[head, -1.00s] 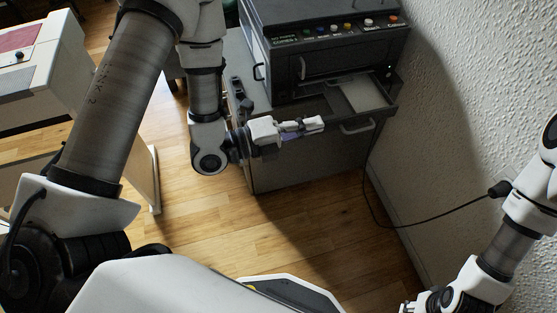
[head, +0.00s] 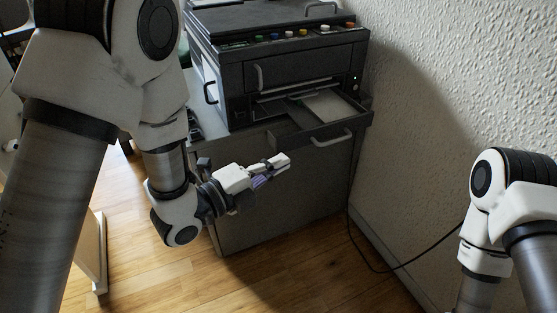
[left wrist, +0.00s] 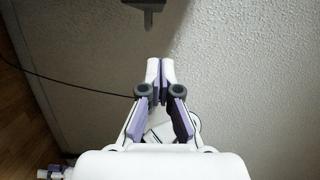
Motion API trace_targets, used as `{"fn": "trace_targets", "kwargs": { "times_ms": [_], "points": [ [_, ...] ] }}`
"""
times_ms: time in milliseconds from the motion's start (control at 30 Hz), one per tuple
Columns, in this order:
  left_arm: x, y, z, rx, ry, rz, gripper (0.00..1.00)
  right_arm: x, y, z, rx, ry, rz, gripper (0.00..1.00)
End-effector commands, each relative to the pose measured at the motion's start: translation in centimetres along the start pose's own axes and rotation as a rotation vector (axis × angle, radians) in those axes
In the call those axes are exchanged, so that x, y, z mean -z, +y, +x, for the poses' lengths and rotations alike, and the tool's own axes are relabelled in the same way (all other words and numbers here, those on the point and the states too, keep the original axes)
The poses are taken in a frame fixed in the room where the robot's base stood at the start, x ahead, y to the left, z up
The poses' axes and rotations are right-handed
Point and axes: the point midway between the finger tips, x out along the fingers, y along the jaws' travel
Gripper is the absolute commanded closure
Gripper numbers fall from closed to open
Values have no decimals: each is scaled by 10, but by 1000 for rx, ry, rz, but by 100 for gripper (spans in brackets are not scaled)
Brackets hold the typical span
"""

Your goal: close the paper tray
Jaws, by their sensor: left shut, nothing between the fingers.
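The dark paper tray (head: 290,136) is pulled out from the front of the black printer (head: 285,75). Pale paper (head: 328,106) lies in it, and a grey handle (head: 331,138) is on its front. My left gripper (head: 284,160) is shut and empty. In the head view it appears below and left of the handle, apart from it, in front of the cabinet. In the left wrist view the closed fingers (left wrist: 160,66) point toward the wall. My right arm shows at the right, but its gripper is out of the picture.
The printer stands on a grey cabinet (head: 275,205). A textured white wall (head: 450,90) is close on the right. A black cable (head: 405,262) runs by the wall. Bare wooden floor (head: 320,275) lies in front. A dark part (left wrist: 146,8), unclear which, hangs at the top of the wrist view.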

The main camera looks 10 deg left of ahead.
Motion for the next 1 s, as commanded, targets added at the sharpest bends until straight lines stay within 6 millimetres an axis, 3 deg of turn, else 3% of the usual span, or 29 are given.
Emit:
{"fn": "trace_targets", "kwargs": {
  "times_ms": [167,400,833,1000],
  "points": [
    [1,-1,31,3,3,5,100,0,0,6,0,1,0,61],
    [-34,-1,36,4,-2,-3,100,0,0,19,0,1,0,61],
    [-40,-2,38,1,0,-2,100,0,0,19,0,1,1,61],
    [-64,-5,45,8,-2,-5,100,0,0,15,0,1,1,61]
  ]
}}
